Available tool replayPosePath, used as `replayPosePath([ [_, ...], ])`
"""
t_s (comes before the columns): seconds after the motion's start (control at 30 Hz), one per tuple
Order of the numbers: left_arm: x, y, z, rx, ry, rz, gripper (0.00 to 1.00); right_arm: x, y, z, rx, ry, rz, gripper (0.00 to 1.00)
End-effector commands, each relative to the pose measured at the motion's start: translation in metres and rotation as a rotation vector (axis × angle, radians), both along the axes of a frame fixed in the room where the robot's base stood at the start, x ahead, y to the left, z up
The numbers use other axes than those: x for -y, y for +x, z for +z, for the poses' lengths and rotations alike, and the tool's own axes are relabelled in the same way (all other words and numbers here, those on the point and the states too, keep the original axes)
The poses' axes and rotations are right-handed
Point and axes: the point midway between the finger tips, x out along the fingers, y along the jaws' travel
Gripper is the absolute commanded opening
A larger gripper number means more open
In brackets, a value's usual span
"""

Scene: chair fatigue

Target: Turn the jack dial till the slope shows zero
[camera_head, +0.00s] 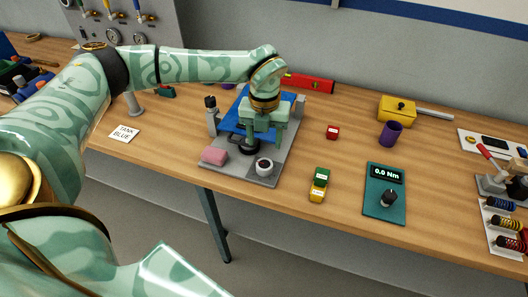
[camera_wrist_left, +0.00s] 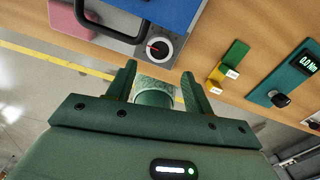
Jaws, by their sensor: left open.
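My left gripper (camera_head: 264,132) is over the front of the blue plate (camera_head: 231,122), pointing down, open and empty. In the left wrist view the two fingers (camera_wrist_left: 160,82) are spread apart. A dark round dial with a pale rim (camera_head: 264,166) sits at the front corner of the grey base (camera_head: 225,170). In the left wrist view this dial (camera_wrist_left: 158,48) shows a red mark and lies just beyond the fingertips, not between them. No readable slope figure is in view. My right gripper is not in view.
A pink block (camera_head: 214,156) lies at the base's front left. Yellow and green blocks (camera_head: 319,183) and a teal panel reading 0.0 Nm (camera_head: 384,204) are to the right. A red level (camera_head: 310,83) lies behind.

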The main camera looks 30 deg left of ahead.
Motion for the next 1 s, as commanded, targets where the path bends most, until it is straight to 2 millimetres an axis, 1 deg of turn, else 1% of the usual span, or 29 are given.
replayPosePath([
  [0.03, 0.0, 0.001, 0.016, 0.004, 0.0, 0.0, 0.52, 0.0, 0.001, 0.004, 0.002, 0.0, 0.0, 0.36],
  [0.1, 0.0, 0.001, 0.032, 0.004, 0.0, 0.0, 0.52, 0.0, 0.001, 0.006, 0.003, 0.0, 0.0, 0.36],
  [0.2, 0.0, 0.0, 0.049, 0.003, 0.0, 0.0, 0.52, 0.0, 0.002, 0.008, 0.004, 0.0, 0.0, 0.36],
  [0.3, 0.0, 0.0, 0.06, 0.001, -0.001, 0.0, 0.52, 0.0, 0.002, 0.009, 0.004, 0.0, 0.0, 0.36],
  [0.43, 0.0, 0.0, 0.066, -0.001, 0.0, 0.001, 0.52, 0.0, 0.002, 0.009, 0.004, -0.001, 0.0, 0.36],
  [0.67, 0.0, 0.0, 0.066, -0.001, 0.0, 0.0, 0.52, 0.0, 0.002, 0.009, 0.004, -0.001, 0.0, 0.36],
  [0.7, 0.0, 0.0, 0.066, -0.002, -0.001, 0.0, 0.6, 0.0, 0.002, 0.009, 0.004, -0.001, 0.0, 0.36],
  [0.73, 0.001, -0.001, 0.065, -0.006, -0.005, -0.002, 0.65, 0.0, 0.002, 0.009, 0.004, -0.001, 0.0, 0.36],
  [0.77, 0.004, -0.003, 0.064, -0.015, -0.014, -0.005, 0.65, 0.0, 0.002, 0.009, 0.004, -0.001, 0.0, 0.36],
  [0.83, 0.023, -0.016, 0.056, -0.069, -0.073, -0.025, 0.65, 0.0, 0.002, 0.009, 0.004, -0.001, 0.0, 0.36],
  [0.87, 0.036, -0.026, 0.051, -0.111, -0.116, -0.038, 0.65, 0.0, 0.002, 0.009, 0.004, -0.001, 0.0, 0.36],
  [0.93, 0.079, -0.06, 0.041, -0.252, -0.264, -0.075, 0.65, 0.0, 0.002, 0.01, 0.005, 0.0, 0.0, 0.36],
  [0.97, 0.101, -0.079, 0.04, -0.332, -0.346, -0.091, 0.65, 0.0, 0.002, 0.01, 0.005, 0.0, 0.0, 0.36],
  [1.0, 0.132, -0.108, 0.042, -0.454, -0.468, -0.11, 0.65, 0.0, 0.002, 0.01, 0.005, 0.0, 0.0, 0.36],
])
